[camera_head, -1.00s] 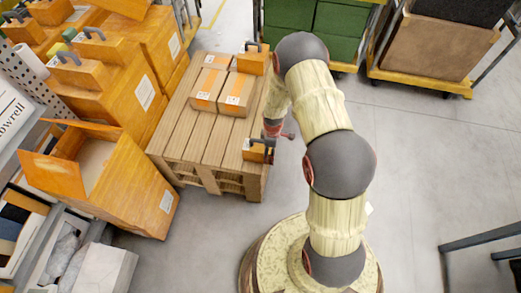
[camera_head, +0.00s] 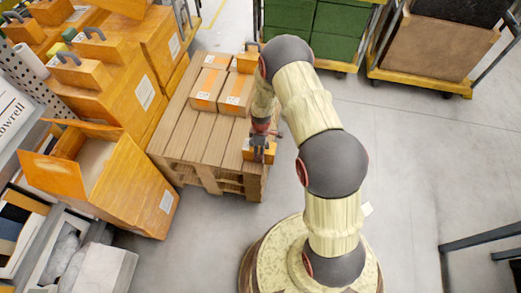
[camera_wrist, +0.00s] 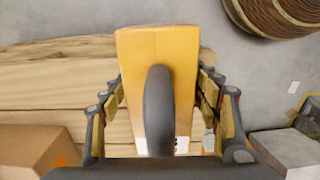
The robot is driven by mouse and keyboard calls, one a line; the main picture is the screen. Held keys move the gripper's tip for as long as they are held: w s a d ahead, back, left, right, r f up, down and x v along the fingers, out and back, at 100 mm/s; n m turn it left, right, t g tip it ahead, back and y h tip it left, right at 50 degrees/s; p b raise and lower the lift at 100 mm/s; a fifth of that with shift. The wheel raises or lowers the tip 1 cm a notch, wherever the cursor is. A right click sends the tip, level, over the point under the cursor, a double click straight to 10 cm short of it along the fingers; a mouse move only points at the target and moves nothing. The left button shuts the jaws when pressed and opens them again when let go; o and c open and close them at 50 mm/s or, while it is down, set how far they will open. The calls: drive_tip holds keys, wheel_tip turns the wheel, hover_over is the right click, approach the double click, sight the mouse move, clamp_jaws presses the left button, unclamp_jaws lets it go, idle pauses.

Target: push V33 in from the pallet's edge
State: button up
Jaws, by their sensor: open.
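An orange block with a dark loop handle (camera_head: 249,155) sits at the near right corner of the wooden pallet (camera_head: 195,140); I take it for V33, but its label is not legible. In the wrist view the block (camera_wrist: 188,65) stands between my fingers, with its handle toward the camera and white labels low on its face. My gripper (camera_head: 262,145) is over the block and partly hides it. In the wrist view my gripper (camera_wrist: 162,90) is open, one finger on each side of the block. I cannot tell whether the fingers touch it.
Several taped cartons (camera_head: 206,90) and another handled orange block (camera_head: 247,63) stand farther back on the pallet. Large orange boxes (camera_head: 90,75) and an open box (camera_head: 130,185) crowd the left. Clear floor (camera_head: 430,150) lies to the right.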

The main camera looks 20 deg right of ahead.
sight(246, 148)
drive_tip(key=shift+w+a, duration=0.95)
drive_tip(key=shift+a, duration=0.45)
drive_tip(key=shift+w+a, duration=0.9)
drive_tip(key=shift+a, duration=0.45)
drive_tip(key=shift+w+a, duration=0.95)
drive_tip(key=shift+a, duration=0.45)
drive_tip(key=shift+s+d+p, duration=0.25)
drive_tip(key=shift+s+d, duration=0.2)
drive_tip(key=shift+d, duration=0.2)
drive_tip(key=shift+s+d+p, duration=0.2)
drive_tip(key=shift+s+d, duration=0.2)
drive_tip(key=shift+d, duration=0.25)
drive_tip(key=shift+r+p, duration=4.15)
drive_tip(key=shift+r, duration=2.35)
